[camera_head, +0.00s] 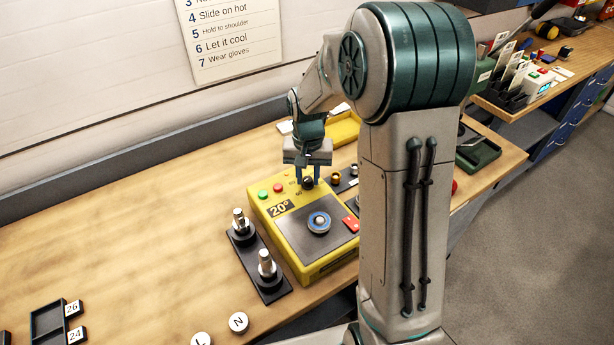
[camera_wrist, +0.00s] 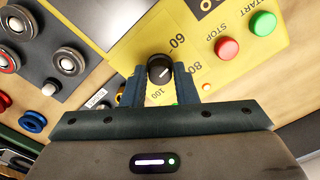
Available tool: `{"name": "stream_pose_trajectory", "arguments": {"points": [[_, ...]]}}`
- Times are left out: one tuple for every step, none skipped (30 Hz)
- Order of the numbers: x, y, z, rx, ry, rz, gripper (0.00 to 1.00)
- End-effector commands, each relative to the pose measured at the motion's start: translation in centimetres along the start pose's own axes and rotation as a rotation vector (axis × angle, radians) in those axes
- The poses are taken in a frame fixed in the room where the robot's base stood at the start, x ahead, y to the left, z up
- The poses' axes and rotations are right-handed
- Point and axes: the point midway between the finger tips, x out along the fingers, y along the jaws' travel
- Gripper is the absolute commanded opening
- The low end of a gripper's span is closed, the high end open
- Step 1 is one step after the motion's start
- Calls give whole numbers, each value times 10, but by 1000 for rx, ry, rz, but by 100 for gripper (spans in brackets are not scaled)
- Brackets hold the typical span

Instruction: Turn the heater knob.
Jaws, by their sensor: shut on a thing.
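The yellow heater (camera_head: 330,264) stands on the wooden bench and its display reads 20°. Its black knob (camera_wrist: 159,69) has a white pointer line, and the numbers 60, 80 and 100 are printed around it in the wrist view. The knob also shows in the head view (camera_head: 308,183). My gripper (camera_head: 309,178) points down over the back of the heater. In the wrist view its two fingers (camera_wrist: 160,83) stand on either side of the knob, shut on it. A green START button (camera_wrist: 263,23) and a red STOP button (camera_wrist: 227,48) are beside the knob.
A blue-rimmed round part (camera_head: 319,222) sits on the heater's dark plate. A black stand with two metal pieces (camera_head: 266,266) is to the left of the heater. A yellow tray (camera_head: 343,130) lies behind my gripper. The left bench area is mostly clear.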

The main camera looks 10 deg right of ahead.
Motion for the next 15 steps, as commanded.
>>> {"name": "stream_pose_trajectory", "arguments": {"points": [[2, -1, 0, 30, 3, -1, 3], [2, -1, 0, 51, 3, -1, 3], [2, -1, 0, 82, 3, -1, 3], [2, -1, 0, 108, 3, -1, 3], [2, -1, -1, 134, 3, -1, 3], [2, 0, -1, 170, 4, -1, 3], [2, -1, -1, 197, 4, -1, 3], [2, -1, -1, 226, 4, -2, 3], [2, 0, -1, 265, 3, -2, 3], [2, 0, -1, 295, 3, -2, 3], [2, -1, -1, 323, 3, -1, 3], [1, 0, -1, 361, 3, -1, 3], [1, 0, -1, 390, 3, -1, 3], [1, 0, -1, 418, 3, -1, 3], [1, 0, -1, 456, 3, -2, 3]]}}
